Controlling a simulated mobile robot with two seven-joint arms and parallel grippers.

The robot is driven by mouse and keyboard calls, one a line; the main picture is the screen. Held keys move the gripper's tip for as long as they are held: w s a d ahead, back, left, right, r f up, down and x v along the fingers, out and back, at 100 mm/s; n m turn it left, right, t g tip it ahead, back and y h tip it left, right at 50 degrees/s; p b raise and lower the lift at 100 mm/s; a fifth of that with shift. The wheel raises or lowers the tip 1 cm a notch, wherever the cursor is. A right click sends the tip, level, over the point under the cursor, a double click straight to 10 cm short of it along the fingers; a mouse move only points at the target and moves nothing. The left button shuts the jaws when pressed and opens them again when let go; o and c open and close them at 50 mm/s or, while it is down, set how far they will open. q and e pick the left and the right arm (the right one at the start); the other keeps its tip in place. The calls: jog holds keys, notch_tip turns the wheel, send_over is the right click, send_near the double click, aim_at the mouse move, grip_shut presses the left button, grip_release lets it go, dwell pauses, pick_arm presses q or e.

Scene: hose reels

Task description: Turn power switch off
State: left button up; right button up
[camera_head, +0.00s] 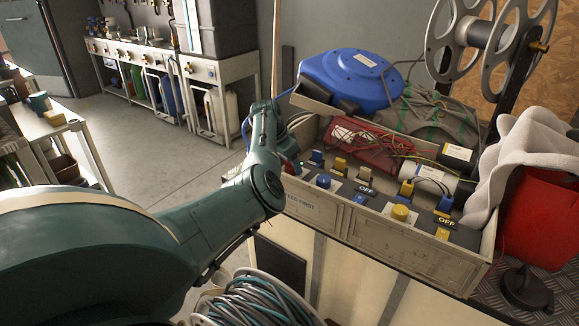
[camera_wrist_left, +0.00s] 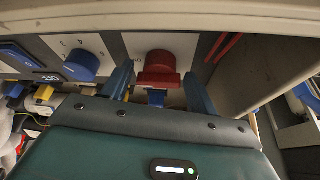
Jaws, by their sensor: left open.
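A red switch knob (camera_wrist_left: 158,66) on a white plate shows in the left wrist view. My left gripper (camera_wrist_left: 160,88) is open, with one blue finger on each side of the knob and visible gaps between. Whether a finger touches the knob cannot be told. In the head view my left gripper (camera_head: 293,163) is at the left end of the switch panel, and a bit of red shows beside it. The panel (camera_head: 340,190) carries blue and yellow knobs and switches and labels reading OFF. My arm hides part of its left end. My right gripper is not in view.
A blue hose reel (camera_head: 352,78) sits behind. A red container (camera_head: 540,210) with a white cloth (camera_head: 525,160) stands right. A coiled hose (camera_head: 255,303) lies below my arm.

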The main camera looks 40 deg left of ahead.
pick_arm(q)
jog(key=shift+w+f, duration=0.15)
jog(key=shift+f, duration=0.2)
jog(key=c, duration=0.7)
